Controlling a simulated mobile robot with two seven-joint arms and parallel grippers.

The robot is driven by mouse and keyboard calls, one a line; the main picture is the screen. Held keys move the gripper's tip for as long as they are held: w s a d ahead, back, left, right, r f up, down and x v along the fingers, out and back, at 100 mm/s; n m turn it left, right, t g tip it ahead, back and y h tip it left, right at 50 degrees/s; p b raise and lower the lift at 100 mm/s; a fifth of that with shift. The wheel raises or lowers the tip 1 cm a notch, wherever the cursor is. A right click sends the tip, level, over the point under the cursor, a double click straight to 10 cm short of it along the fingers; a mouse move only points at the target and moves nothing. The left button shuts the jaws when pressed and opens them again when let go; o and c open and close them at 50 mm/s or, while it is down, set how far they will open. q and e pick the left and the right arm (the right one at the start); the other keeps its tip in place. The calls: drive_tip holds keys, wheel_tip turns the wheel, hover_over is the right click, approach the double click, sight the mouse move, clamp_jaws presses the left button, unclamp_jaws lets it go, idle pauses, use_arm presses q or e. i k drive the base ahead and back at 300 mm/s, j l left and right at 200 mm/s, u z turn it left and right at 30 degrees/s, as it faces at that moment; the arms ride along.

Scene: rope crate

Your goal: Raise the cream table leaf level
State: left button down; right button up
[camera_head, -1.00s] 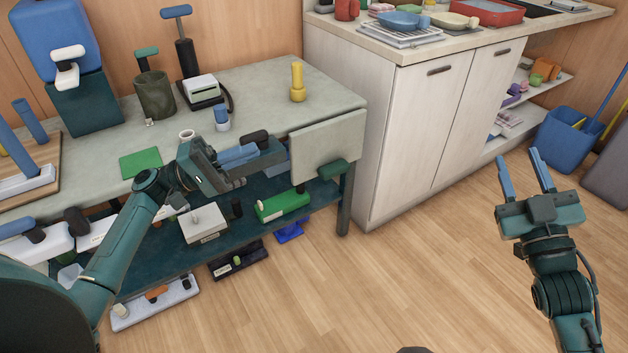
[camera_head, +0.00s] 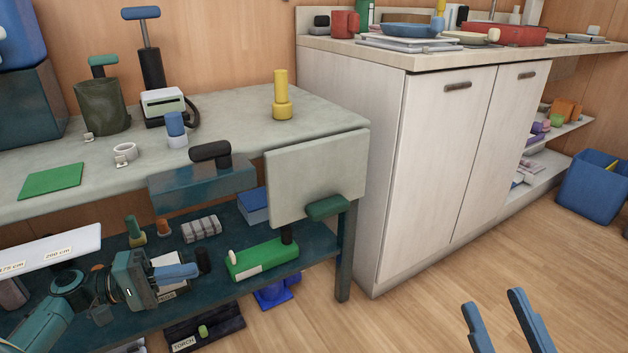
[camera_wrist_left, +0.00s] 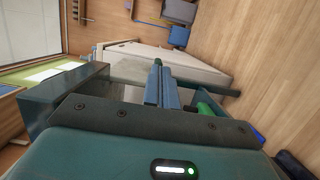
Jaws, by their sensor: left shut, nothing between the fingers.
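The cream table leaf (camera_head: 318,180) hangs down, tilted, at the right end of the bench's front edge. A green grip (camera_head: 328,207) sits at its lower right. My left gripper (camera_head: 190,271) is left of the leaf and lower, in front of the bench's lower shelf, apart from the leaf. Its blue fingers are together and empty; they also show in the left wrist view (camera_wrist_left: 160,82). My right gripper (camera_head: 497,312) shows only its two blue fingers, spread apart, at the bottom right, far from the leaf.
A teal drawer (camera_head: 200,188) with a black handle juts out left of the leaf. The bench top (camera_head: 235,115) holds a yellow object (camera_head: 282,97). The lower shelf carries a green box (camera_head: 262,260) below the leaf. A white cabinet (camera_head: 430,160) stands close right. Floor in front is clear.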

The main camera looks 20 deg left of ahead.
sight(317, 179)
drive_tip(key=i, duration=1)
